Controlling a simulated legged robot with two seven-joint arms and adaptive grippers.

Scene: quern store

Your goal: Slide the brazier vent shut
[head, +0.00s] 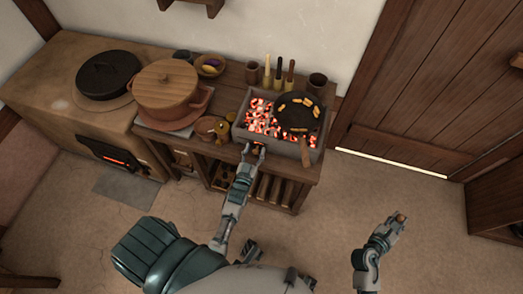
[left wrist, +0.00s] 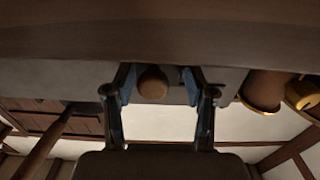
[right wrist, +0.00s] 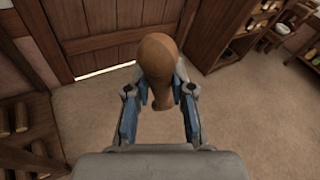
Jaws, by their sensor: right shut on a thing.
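The grey brazier (head: 284,149) stands on the wooden bench, full of glowing coals. A round wooden knob (left wrist: 152,82) on its grey front (left wrist: 70,78) shows in the left wrist view. I take it as the vent's knob; the vent plate is not clear. My left gripper (head: 253,149) is at the brazier's front. Its fingers (left wrist: 158,86) are open on either side of the knob, with gaps showing. My right gripper (head: 394,220) is away from the bench, over the floor. It is shut on a brown, pestle-shaped wooden thing (right wrist: 158,62), held with the thick end outward.
A dark skillet (head: 297,112) with food sits on the brazier, its wooden handle (head: 305,152) over the front edge. A lidded pot (head: 167,88), a small bowl (head: 207,127) and a yellow-brown jug (head: 222,134) stand to the left. Floor at the right is clear.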

